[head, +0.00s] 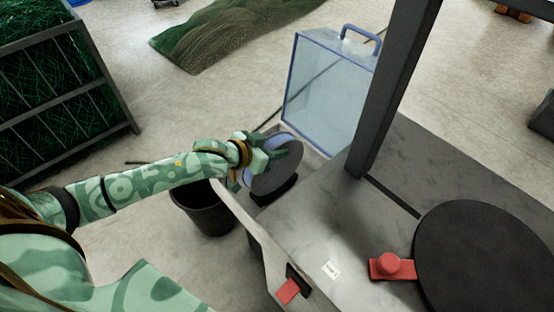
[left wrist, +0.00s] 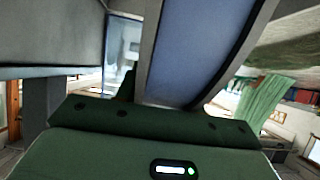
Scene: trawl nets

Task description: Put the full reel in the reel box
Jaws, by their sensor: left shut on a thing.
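The full reel (head: 277,175), a grey-flanged disc with blue winding, stands on edge at the far left end of the grey machine. My left gripper (head: 264,153) is shut on it, with the fingers at its upper left rim. In the left wrist view the reel's blue winding (left wrist: 203,45) rises between pale flanges just beyond the green gripper body. I cannot tell whether the reel is still seated on its mount. A clear, blue-edged box with a handle (head: 325,95), probably the reel box, stands behind the machine, apart from the reel. My right gripper is out of view.
The machine top (head: 350,235) carries a dark round plate (head: 480,260) and a red knob (head: 389,264). A dark post (head: 395,85) rises beside the clear box. A black bin (head: 205,210) stands below my left forearm. A net crate (head: 60,95) is at left.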

